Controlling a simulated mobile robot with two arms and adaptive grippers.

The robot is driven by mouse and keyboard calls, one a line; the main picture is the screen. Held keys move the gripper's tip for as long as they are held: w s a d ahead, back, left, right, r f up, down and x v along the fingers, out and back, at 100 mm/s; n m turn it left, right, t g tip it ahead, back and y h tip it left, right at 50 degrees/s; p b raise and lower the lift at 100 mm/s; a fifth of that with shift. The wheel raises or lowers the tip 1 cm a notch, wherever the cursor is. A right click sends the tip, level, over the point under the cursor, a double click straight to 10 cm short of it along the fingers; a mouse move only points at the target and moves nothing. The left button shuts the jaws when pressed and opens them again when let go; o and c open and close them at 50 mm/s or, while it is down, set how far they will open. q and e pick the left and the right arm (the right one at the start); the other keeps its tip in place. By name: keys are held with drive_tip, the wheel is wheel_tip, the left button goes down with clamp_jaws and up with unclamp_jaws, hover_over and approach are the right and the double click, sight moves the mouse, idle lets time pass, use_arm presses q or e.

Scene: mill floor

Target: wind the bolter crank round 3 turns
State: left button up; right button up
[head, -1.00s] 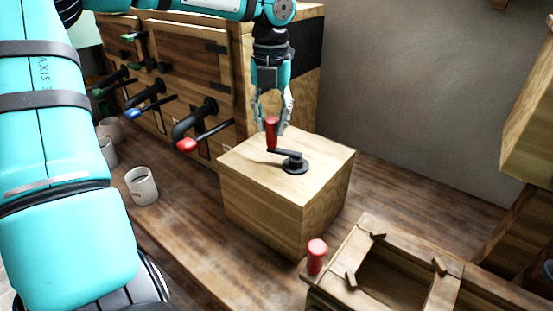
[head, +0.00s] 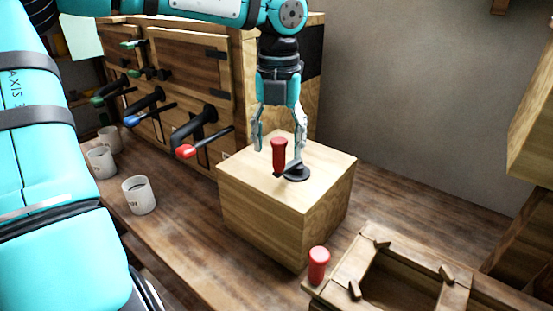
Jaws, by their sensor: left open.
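The bolter crank has a red upright handle (head: 279,154) on a short black arm that runs to a round black hub (head: 297,173). It sits on top of a light wooden box (head: 262,208). My right gripper is not in view.
A wooden cabinet with black spouts and a red-tipped lever (head: 186,151) stands behind left. White mugs (head: 139,194) stand on the bench at left. A wooden frame (head: 350,268) with a second red handle (head: 318,265) is at the front right. Bench right of the box is clear.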

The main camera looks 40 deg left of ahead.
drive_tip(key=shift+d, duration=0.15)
use_arm(q)
wheel_tip(320, 180, up, 6)
drive_tip(key=p, duration=0.4)
drive_tip(key=shift+p, duration=0.35)
wheel_tip(320, 180, up, 3)
drive_tip(key=shift+f+p, duration=0.2)
drive_tip(key=shift+p, duration=0.8)
drive_tip(key=shift+r, duration=0.3)
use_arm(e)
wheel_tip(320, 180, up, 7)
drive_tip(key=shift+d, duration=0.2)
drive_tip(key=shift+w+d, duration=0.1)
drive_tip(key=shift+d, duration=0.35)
